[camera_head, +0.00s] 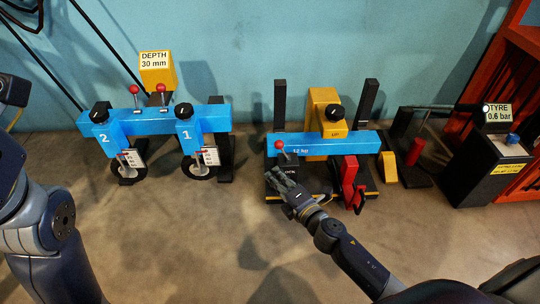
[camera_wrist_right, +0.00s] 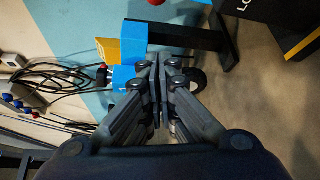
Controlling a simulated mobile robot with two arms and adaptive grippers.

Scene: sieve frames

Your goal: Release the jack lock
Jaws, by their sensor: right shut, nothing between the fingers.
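The jack stands right of centre in the head view, with a blue beam (camera_head: 325,143) across it and a yellow block (camera_head: 325,108) with a black knob behind. A red ball-topped lever (camera_head: 280,145) is at the beam's left end, above a black plate with partly covered lettering ending in "OCK". My right gripper (camera_head: 277,175) is shut and empty, just below the lever and in front of the plate; contact cannot be told. In the wrist view its fingers (camera_wrist_right: 157,68) are together, and a black plate lettered "LO" (camera_wrist_right: 256,8) shows at top right.
A red upright part (camera_head: 350,180) stands at the jack's right front. Left is a blue two-wheel stand (camera_head: 150,122) with a yellow "DEPTH 30 mm" box (camera_head: 157,69). A black "TYRE 0.6 bar" console (camera_head: 490,165) is at right. The floor in front is clear.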

